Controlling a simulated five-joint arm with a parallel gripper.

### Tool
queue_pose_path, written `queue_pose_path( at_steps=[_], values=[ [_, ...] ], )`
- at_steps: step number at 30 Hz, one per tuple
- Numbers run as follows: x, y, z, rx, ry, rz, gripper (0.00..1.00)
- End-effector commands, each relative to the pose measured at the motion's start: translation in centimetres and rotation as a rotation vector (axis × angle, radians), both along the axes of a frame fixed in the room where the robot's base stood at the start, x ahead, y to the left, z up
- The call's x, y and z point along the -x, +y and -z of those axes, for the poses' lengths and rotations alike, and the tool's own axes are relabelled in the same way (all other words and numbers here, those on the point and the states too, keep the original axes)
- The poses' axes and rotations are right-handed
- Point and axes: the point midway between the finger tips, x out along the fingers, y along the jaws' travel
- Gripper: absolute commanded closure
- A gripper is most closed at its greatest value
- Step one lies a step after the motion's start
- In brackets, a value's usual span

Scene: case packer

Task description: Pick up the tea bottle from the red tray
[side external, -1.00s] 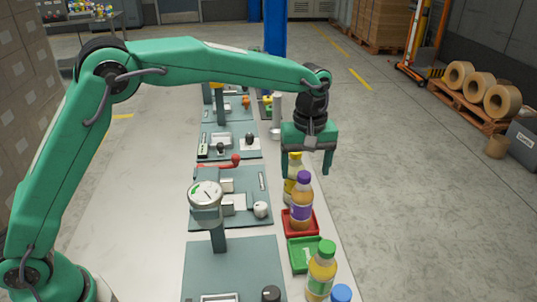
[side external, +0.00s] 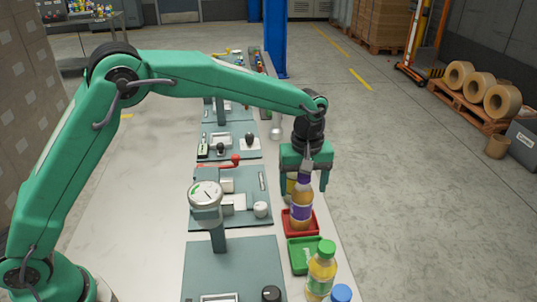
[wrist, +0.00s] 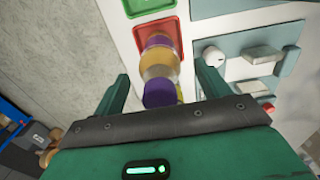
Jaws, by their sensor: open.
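The tea bottle (side external: 301,207), amber with a purple cap and purple label, stands upright in the red tray (side external: 316,228). My gripper (side external: 304,190) is open and low over the bottles, fingers pointing down. In the side view its fingers show left and right of the purple-capped bottle, which overlaps the gripper. In the wrist view the tea bottle (wrist: 158,92) shows between the fingers (wrist: 162,76), and the red tray (wrist: 172,25) lies beyond. I cannot tell whether the bottle is fully between the jaws; no grip shows.
A yellowish bottle (side external: 291,184) stands just behind, mostly hidden by my gripper. An empty-looking green tray (side external: 298,268) is in front, with a green-capped bottle (side external: 321,270) and a blue cap (side external: 341,292) nearer. A gauge (side external: 205,195) stands left on the fixture plates.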

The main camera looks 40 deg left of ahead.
Motion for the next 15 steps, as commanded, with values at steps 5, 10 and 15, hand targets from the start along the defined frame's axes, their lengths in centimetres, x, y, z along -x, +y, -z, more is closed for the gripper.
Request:
queue_pose_path(
  at_steps=[5, 10, 15],
  values=[
    [-0.01, -0.01, -0.03, 0.0, 0.0, 0.0, 0.43],
    [-0.01, -0.01, -0.03, 0.0, 0.0, 0.0, 0.76],
    [-0.04, -0.01, -0.1, 0.001, -0.002, 0.0, 0.97]
  ],
)
